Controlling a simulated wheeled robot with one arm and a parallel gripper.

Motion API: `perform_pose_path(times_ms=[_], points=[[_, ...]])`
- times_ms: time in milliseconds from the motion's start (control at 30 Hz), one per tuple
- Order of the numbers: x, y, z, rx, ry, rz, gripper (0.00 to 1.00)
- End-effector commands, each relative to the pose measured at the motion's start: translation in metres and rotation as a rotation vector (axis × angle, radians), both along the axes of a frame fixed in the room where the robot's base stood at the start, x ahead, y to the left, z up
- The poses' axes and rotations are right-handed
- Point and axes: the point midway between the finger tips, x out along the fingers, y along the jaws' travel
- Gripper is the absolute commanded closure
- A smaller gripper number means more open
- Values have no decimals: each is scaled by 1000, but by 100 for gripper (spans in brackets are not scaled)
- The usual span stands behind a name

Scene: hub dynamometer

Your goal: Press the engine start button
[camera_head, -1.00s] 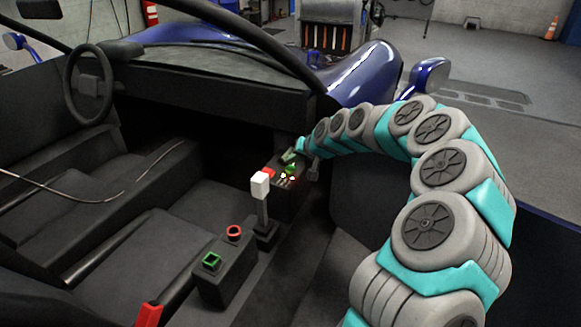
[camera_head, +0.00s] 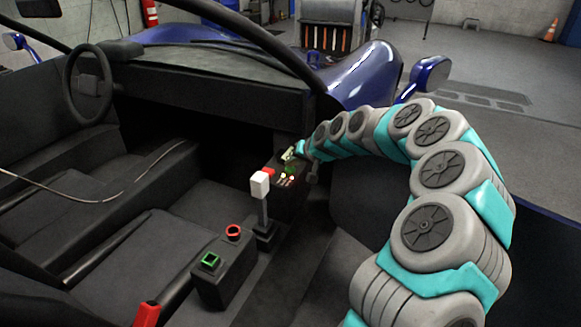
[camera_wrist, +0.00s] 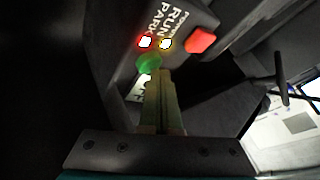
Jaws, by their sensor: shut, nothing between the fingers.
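A small dark panel (camera_head: 288,194) in the car's centre console carries a green button (camera_head: 290,169), a red button (camera_head: 268,172) and small lit lamps. In the wrist view I see the green button (camera_wrist: 149,63), the red button (camera_wrist: 201,40), and red and yellow-rimmed lamps beside labels reading PARK and RUN. No label naming engine start is readable. My gripper (camera_wrist: 161,76) is shut and empty, its tips just beside the green button, partly covering a white label. I cannot tell whether they touch the button. In the head view my gripper (camera_head: 292,153) is at the panel's far end.
A white-knobbed lever (camera_head: 261,186) stands in front of the panel. Nearer is a box (camera_head: 226,277) with a green square (camera_head: 210,261) and a red ring (camera_head: 233,231). The steering wheel (camera_head: 88,84) is at left, the dashboard (camera_head: 215,85) behind.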

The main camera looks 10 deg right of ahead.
Motion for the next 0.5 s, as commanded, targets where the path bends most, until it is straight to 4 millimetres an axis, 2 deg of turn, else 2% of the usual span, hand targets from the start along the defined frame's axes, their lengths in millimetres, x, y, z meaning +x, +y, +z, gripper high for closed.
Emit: perform_pose_path(times_ms=[233, 500], points=[[0, 0, 1, 0, 0, 0, 100], [0, -1, 12, -1, -2, 0, 100]])
